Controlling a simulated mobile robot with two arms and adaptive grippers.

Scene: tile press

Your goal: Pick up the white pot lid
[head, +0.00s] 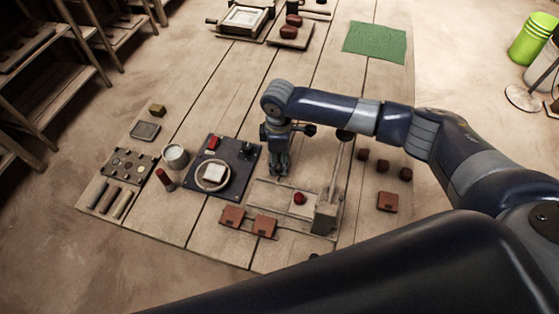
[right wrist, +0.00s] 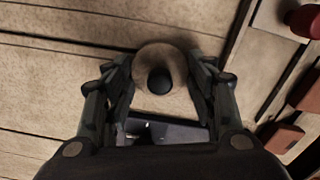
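The pot lid is a round pale disc (right wrist: 143,62) with a black knob (right wrist: 159,81), lying on the wooden table (right wrist: 50,85) in the right wrist view. My right gripper (right wrist: 160,90) is over the lid, with its fingers spread on either side. The knob shows between the fingers with gaps to both. In the head view my right gripper (head: 279,172) points down at the table, beside the dark board (head: 213,190), and I cannot make out the lid there. A small pale pot (head: 175,156) stands left of the board. My left gripper is not in view.
A press with a red knob (head: 299,198) and an upright lever is close right of the gripper. Red tiles (head: 265,225) lie in front of it. Several dark red blocks (head: 383,166) lie farther right. A green cloth (head: 375,43) lies at the back.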

